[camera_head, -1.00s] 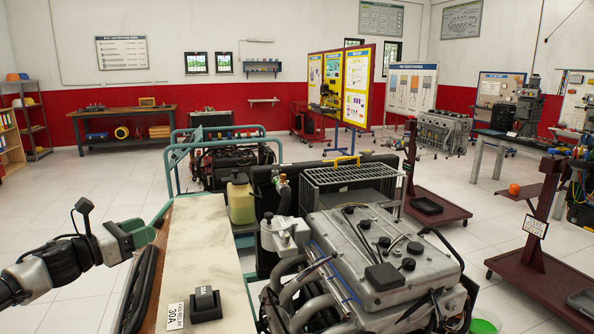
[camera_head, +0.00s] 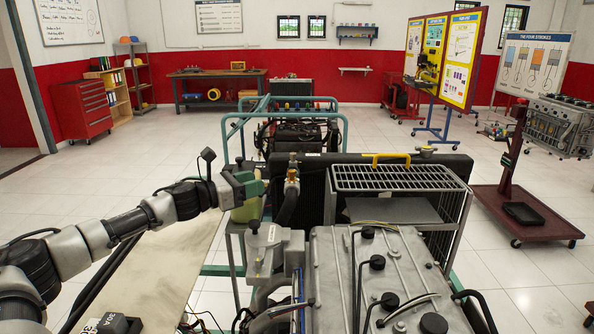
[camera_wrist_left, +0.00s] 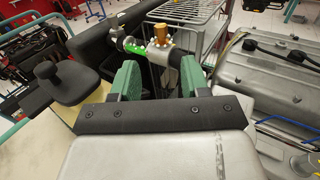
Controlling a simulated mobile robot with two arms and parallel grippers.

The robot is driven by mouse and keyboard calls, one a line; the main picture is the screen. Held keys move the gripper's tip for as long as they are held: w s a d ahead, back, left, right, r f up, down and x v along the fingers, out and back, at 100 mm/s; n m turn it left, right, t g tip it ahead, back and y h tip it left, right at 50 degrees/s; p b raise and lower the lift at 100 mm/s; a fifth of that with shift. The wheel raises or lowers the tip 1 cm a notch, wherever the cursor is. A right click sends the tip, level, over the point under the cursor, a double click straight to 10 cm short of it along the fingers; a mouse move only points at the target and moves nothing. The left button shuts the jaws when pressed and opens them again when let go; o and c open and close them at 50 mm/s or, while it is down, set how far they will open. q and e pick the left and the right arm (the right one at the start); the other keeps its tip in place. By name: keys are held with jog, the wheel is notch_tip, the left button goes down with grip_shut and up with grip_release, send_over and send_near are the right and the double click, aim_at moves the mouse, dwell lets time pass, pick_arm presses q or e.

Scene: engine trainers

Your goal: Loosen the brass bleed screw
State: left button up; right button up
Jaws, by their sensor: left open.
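A brass bleed screw (camera_head: 292,166) stands upright on a hose fitting beside the black radiator, in the middle of the head view. My right gripper is not in view.
A wire rack (camera_head: 397,178) stands right of the screw, and the engine (camera_head: 385,265) is in front. A grey metal reservoir (camera_head: 272,247) is below the gripper. A pale-topped bench (camera_head: 160,265) lies under my left arm. A yellow handle (camera_head: 388,156) is on the radiator.

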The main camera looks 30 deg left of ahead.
aim_at(286, 186)
pick_arm(q)
jog(key=shift+p+x, duration=2.15)
jog(key=shift+x, duration=2.7)
jog(key=shift+d, duration=0.1)
grip_shut()
